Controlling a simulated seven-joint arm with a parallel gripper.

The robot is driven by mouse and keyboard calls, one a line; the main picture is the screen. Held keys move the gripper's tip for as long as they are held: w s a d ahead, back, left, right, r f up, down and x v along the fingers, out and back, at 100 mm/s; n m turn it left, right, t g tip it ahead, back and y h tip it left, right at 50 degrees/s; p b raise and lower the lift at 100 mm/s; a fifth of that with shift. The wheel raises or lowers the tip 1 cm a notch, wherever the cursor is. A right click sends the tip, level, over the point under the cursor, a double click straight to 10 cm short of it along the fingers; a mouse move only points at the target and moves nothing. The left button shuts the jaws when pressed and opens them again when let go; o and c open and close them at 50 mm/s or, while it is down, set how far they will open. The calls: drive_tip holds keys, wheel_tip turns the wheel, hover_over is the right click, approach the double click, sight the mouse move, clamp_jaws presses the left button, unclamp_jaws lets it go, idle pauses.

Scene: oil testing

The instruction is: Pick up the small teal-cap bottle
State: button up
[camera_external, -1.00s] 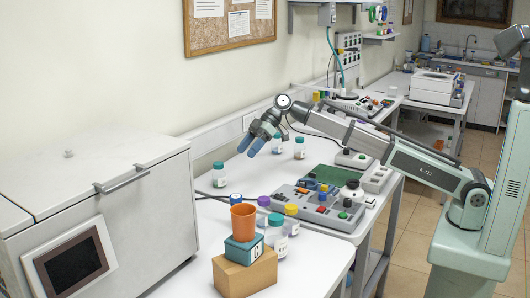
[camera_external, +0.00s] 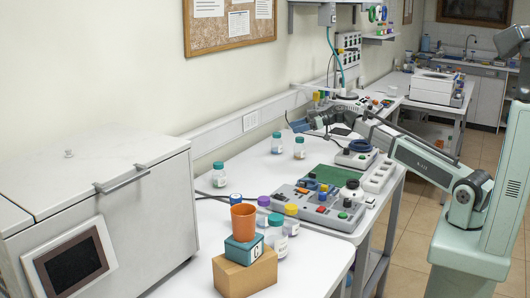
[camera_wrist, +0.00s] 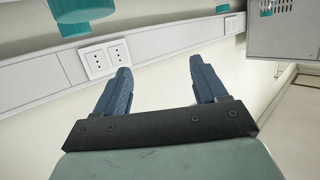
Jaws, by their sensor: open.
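Three small clear bottles with teal caps stand on the white bench: one bottle (camera_external: 219,176) at the left, one bottle (camera_external: 277,145) further back, and one bottle (camera_external: 299,149) just right of it. A bigger teal-cap bottle (camera_external: 277,238) stands among the jars in front. My gripper (camera_external: 298,125) is behind and above the two back bottles, roughly level, its blue fingers pointing left. In the wrist view my gripper (camera_wrist: 159,64) is open, with nothing between the fingers. Teal shapes, cut off by that view's top edge, include one at upper left (camera_wrist: 80,10); I cannot tell which bottles they are.
A wall trunking with sockets (camera_external: 250,121) runs behind the bench and shows close beyond my fingers in the wrist view (camera_wrist: 105,58). A grey control panel (camera_external: 318,205), a green mat (camera_external: 320,177) and an orange cup (camera_external: 243,222) on stacked boxes occupy the front.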

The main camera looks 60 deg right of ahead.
sight(300, 138)
drive_tip(key=s+d+t, duration=0.1)
drive_tip(key=s+d, duration=0.1)
drive_tip(key=d, duration=0.4)
drive_tip(key=shift+m+h, duration=0.3)
drive_tip(key=shift+m, duration=0.1)
drive_tip(key=f, duration=0.7)
drive_tip(key=shift+w+a, duration=0.1)
drive_tip(key=shift+w, duration=0.1)
drive_tip(key=shift+x, duration=1.15)
drive_tip(key=shift+w+a+f, duration=0.15)
drive_tip(key=shift+w+f, duration=0.1)
drive_tip(key=shift+w, duration=0.15)
drive_tip(key=c, duration=1.2)
